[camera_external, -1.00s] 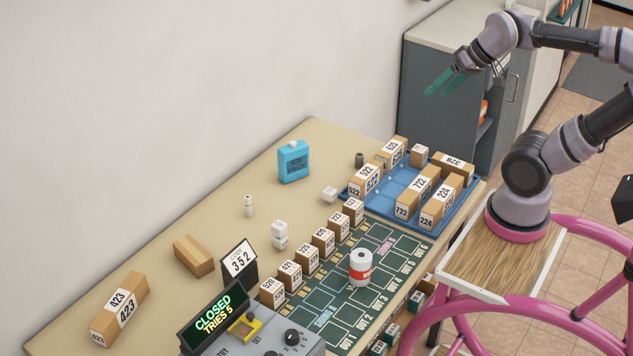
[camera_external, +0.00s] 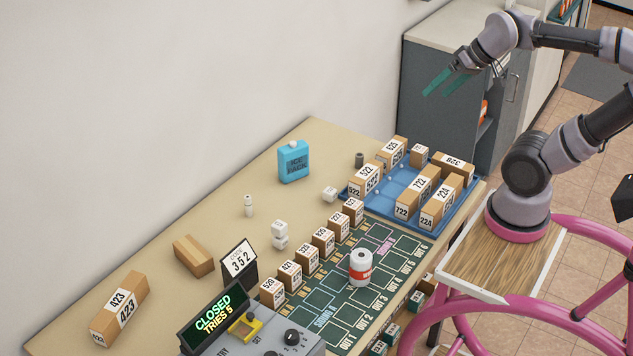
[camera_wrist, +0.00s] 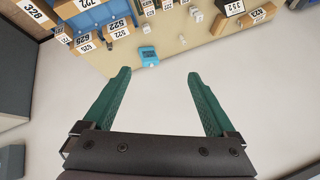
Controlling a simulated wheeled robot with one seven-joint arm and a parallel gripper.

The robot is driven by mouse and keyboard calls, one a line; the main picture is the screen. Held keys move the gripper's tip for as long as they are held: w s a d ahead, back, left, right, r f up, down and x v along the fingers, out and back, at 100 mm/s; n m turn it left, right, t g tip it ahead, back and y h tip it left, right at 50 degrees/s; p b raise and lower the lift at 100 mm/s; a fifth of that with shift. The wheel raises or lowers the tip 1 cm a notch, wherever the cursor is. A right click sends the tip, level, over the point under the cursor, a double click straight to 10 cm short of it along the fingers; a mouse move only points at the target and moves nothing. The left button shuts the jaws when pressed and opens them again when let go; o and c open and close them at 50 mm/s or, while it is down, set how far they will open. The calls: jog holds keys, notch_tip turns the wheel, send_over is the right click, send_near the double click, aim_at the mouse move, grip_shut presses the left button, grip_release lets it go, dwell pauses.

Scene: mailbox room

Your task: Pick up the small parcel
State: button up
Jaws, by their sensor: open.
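Several brown cardboard parcels could match; the pictures do not mark which is meant. The smallest in the blue tray (camera_external: 447,226) is a box (camera_external: 419,155) at its far end. Larger numbered parcels stand in the tray, among them 722 (camera_external: 417,192), 224 (camera_external: 437,204) and 328 (camera_external: 453,168). A row of small numbered boxes (camera_external: 322,241) stands along the green board (camera_external: 372,300). My gripper (camera_external: 434,95) is open and empty, high above the table's far end. In the wrist view its green fingers (camera_wrist: 157,74) are spread, with only bare wall between them.
A white-and-red roll (camera_external: 360,268) stands on the board. A display (camera_external: 214,318) reads closed. The table's back strip is mostly clear.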

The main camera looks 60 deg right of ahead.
jog(key=w+f+n+g+h, duration=0.2)
jog(key=w+f+n+g, duration=0.1)
jog(key=w+f+n, duration=0.45)
jog(key=n+g+y, duration=0.4)
jog(key=n, duration=1.1)
send_near(336, 229)
jog(key=x, duration=0.3)
jog(key=d+x, duration=0.1)
jog(key=x, duration=0.6)
jog(key=shift+w+f, duration=0.4)
jog(key=shift+f, duration=0.15)
grip_shut()
